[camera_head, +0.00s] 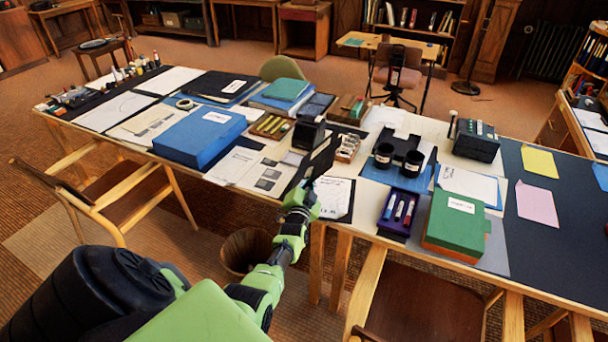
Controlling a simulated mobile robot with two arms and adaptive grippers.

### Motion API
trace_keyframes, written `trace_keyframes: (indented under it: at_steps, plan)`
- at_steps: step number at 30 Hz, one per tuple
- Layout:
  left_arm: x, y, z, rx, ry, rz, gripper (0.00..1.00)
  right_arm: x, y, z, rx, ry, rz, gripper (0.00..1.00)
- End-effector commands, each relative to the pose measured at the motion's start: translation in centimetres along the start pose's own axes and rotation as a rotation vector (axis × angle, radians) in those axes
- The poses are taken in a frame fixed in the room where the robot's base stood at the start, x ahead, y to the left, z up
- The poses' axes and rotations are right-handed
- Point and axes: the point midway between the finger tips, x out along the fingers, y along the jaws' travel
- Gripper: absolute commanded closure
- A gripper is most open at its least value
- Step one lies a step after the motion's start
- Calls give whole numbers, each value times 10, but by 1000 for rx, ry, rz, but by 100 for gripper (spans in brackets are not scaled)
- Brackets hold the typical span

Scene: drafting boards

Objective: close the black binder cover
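A black binder (353,206) lies at the front edge of the long table, with white printed sheets (333,196) in it. Its black cover (318,158) appears to stand up steeply along the left side of the sheets, open. A small pale label shows on the cover. My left gripper (299,193) is at the front lower end of the cover, over the table edge. Its fingers are dark and small against the dark cover, so I cannot tell whether they are open or touching it. My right gripper is not in view.
A blue box (201,137) and printed papers (258,168) lie left of the binder. Right of it are a purple tray with markers (397,213), two black cups (412,163) and a green box (456,224). A black device (307,134) stands behind the cover. Wooden chairs stand in front.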

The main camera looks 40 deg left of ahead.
Motion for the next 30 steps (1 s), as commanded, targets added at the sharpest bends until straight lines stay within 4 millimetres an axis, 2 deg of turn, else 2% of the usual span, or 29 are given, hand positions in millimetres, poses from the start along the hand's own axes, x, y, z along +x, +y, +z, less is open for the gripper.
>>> trace_keyframes:
  at_steps: [1, 15, 24, 30]
  plan:
    - [0, 8, 3, 40, -1, -1, 100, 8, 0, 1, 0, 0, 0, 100]
    - [0, 54, 18, 484, -1, -2, 100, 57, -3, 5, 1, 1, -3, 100]
    - [0, 74, 32, 721, -2, -2, 100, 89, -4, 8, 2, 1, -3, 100]
    - [0, 81, 38, 826, -2, 0, 100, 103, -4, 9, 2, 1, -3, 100]
